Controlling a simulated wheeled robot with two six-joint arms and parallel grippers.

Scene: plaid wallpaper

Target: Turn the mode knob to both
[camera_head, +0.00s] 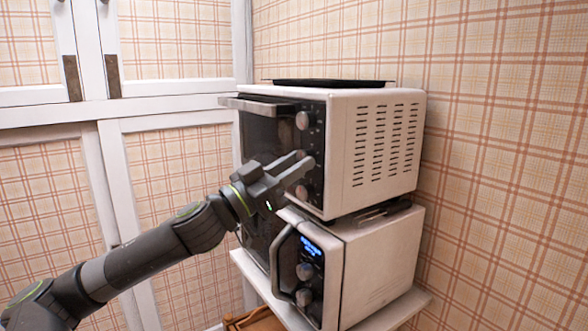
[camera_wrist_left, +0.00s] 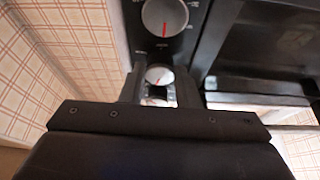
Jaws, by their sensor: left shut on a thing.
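A white toaster oven (camera_head: 375,150) with a dark front stands on top of another appliance. Its front carries a column of silver knobs: an upper knob (camera_head: 302,120), a lower knob (camera_head: 301,191), and a middle one hidden behind my gripper in the head view. My left gripper (camera_head: 303,165) reaches in from the left, its fingers at the middle knob. In the left wrist view the gripped mode knob (camera_wrist_left: 159,75), with a red mark, sits between the fingers, and a larger knob (camera_wrist_left: 165,15) is beyond it. The knob labels are too small to read. My right gripper is not in view.
A white microwave (camera_head: 375,265) with a lit blue display and a curved handle is below the oven, on a white shelf (camera_head: 405,308). A dark tray (camera_head: 330,83) lies on the oven top. White-framed cabinet doors (camera_head: 105,100) stand at left.

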